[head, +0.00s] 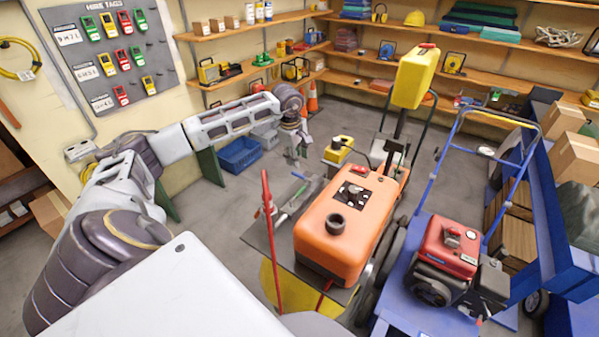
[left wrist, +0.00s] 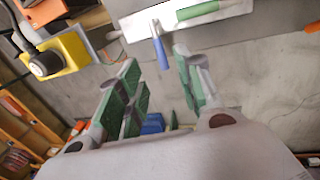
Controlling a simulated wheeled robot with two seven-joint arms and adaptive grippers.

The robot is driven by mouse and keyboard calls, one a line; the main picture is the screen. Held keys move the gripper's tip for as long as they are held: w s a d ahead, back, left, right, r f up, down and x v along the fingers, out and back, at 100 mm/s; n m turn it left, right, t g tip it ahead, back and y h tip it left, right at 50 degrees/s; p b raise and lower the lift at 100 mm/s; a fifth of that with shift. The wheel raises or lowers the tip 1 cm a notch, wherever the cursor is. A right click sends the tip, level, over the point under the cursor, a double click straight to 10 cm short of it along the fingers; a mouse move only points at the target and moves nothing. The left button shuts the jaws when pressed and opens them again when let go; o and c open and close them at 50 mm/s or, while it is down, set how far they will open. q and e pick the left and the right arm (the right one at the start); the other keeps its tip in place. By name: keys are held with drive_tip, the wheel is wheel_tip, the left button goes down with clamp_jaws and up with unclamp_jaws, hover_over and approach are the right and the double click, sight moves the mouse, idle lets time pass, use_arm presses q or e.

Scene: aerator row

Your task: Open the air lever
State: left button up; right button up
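An orange machine (head: 345,225) stands in the middle of the head view. A narrow grey plate with a green bar stands at its left side, small in that view. In the left wrist view a grey plate (left wrist: 235,10) carries a green bar (left wrist: 198,10) and a short blue lever (left wrist: 160,50) that sticks out from it. I cannot tell for sure which part is the air lever. My left gripper (head: 293,157) hangs just behind and above the plate. Its green-padded fingers (left wrist: 157,62) are open and empty, with the blue lever just past the fingertips. My right gripper is not in view.
A tall red handle (head: 269,240) rises at the orange machine's left. A yellow-topped pump (head: 340,148) stands behind it; its yellow body also shows in the left wrist view (left wrist: 65,52). A blue cart with a red engine (head: 448,245) is at the right. A blue crate (head: 239,155) lies on the floor.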

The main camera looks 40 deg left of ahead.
sight(300, 175)
use_arm(q)
drive_tip(key=f, duration=0.3)
drive_tip(key=w+f+p, duration=0.1)
drive_tip(key=f, duration=0.4)
drive_tip(key=shift+w+a+f, duration=0.1)
drive_tip(key=shift+w+f, duration=0.25)
drive_tip(key=shift+f, duration=0.05)
drive_tip(key=shift+c, duration=0.4)
clamp_jaws()
